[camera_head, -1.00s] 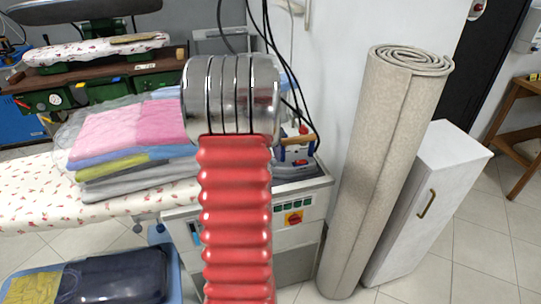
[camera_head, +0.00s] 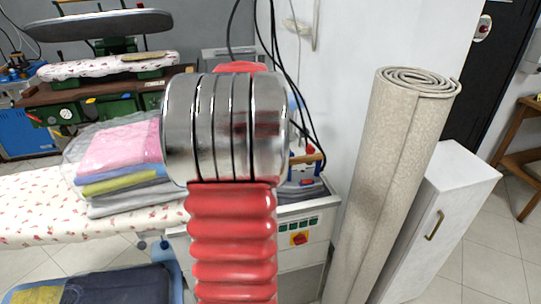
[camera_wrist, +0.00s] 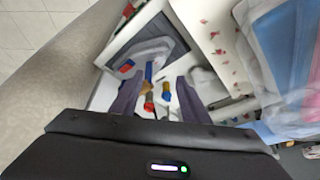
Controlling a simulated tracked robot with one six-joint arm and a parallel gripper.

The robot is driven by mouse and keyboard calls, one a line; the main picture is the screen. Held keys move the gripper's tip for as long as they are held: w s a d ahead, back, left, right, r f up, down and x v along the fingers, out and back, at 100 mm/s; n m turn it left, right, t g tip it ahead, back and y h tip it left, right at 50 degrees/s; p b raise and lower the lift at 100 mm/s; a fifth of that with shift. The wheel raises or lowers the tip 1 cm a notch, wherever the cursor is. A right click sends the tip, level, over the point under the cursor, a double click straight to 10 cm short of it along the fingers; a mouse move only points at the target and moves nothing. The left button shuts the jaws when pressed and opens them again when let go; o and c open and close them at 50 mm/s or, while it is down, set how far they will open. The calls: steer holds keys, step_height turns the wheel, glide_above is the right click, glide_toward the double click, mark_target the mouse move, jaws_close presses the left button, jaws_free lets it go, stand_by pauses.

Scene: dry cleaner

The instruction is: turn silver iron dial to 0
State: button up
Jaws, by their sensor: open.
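In the head view, an iron (camera_head: 313,159) with a tan handle shows just right of my arm, on the dark top of a white ironing unit. My arm covers part of it. In the wrist view, my gripper (camera_wrist: 160,96) is open, its two dark fingers spread apart. Small yellow, red and blue parts (camera_wrist: 165,92) show between and beyond the fingers. A pale, iron-like shape (camera_wrist: 150,52) lies on the dark mat farther off. I cannot make out a dial or its setting. My gripper is hidden behind the arm in the head view.
A floral ironing board (camera_head: 40,205) with folded, bagged clothes (camera_head: 120,150) lies left. The white ironing unit (camera_head: 308,257) has green buttons. A rolled carpet (camera_head: 385,180) and white cabinet (camera_head: 445,225) stand close on the right. Dark cables hang behind my arm.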

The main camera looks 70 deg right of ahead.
steer(key=shift+w, duration=0.1)
steer(key=w+d+m+g, duration=0.1)
steer(key=m, duration=0.1)
steer(key=w+d+m+g+y, duration=0.1)
steer(key=w+m, duration=0.1)
steer(key=shift+m+g+y, duration=0.3)
stand_by(0.4)
steer(key=x, duration=1.4)
steer(key=shift+c, duration=0.4)
